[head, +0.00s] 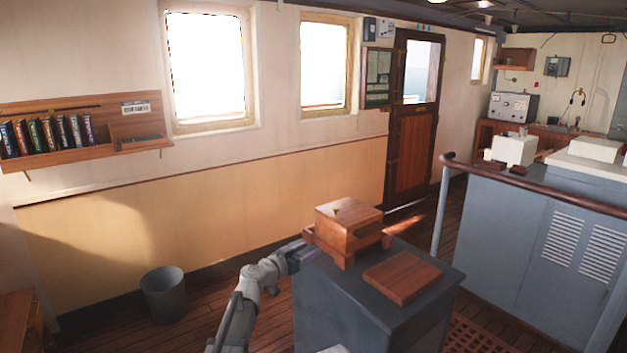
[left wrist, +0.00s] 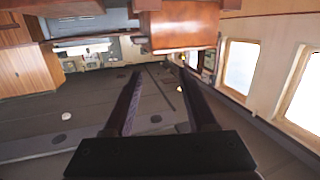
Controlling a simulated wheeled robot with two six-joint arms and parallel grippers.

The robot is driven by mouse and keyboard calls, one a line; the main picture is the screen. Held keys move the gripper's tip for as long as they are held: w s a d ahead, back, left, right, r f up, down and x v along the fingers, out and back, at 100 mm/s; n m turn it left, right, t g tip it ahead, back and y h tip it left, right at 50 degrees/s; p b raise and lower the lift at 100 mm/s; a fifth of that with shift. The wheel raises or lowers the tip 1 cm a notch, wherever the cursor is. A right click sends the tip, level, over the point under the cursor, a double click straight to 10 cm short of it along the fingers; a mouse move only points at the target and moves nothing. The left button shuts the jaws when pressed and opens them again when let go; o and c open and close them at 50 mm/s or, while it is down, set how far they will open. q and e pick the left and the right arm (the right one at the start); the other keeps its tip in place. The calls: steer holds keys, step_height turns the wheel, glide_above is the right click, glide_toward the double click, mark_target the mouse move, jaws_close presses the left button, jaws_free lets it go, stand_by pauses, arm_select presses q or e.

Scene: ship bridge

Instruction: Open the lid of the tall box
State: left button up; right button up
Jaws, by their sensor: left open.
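The tall box (head: 347,238) is reddish-brown wood and stands upright on a dark grey cabinet (head: 345,300). Its lid (head: 352,213) lies flat on top and looks closed. A small dark and yellowish mark shows on the lid. My left gripper (head: 302,253) is at the left side of the box, close to its lower part; I cannot tell whether it touches. In the left wrist view, which looks upside down, the fingers (left wrist: 157,70) are apart with nothing between them, and a wooden box (left wrist: 180,30) shows beyond the tips. My right gripper is not in view.
A flat wooden slab (head: 403,277) lies on the cabinet in front of the box. A grey bin (head: 164,295) stands on the floor at left. A grey console (head: 530,235) with a wooden handrail (head: 530,188) is at right. A bookshelf (head: 85,135) hangs on the left wall.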

arm_select(q)
steer(key=s+a+f+n+g+y, duration=0.1)
steer(key=s+f+g+y, duration=0.1)
steer(key=s+f+g, duration=0.5)
steer(key=s+a+f+y, duration=0.1)
steer(key=s+f, duration=0.5)
steer(key=s, duration=0.5)
steer(key=s+a+f+n+g+y, duration=0.2)
steer(key=s+a, duration=0.4)
steer(key=s, duration=0.3)
steer(key=s+a+f+n+g+y, duration=0.3)
steer(key=s+a+f+n+y, duration=0.1)
steer(key=s, duration=0.5)
steer(key=shift+a+f+y, duration=0.2)
steer(key=shift+a+y, duration=0.3)
steer(key=shift+a, duration=0.75)
steer(key=s+d+r+m+g+y+p, duration=0.1)
steer(key=s+d+m, duration=0.2)
steer(key=s+d, duration=0.3)
steer(key=d, duration=0.4)
steer(key=shift+d+m+y, duration=0.25)
steer(key=shift+m+y, duration=0.05)
steer(key=shift+r, duration=0.1)
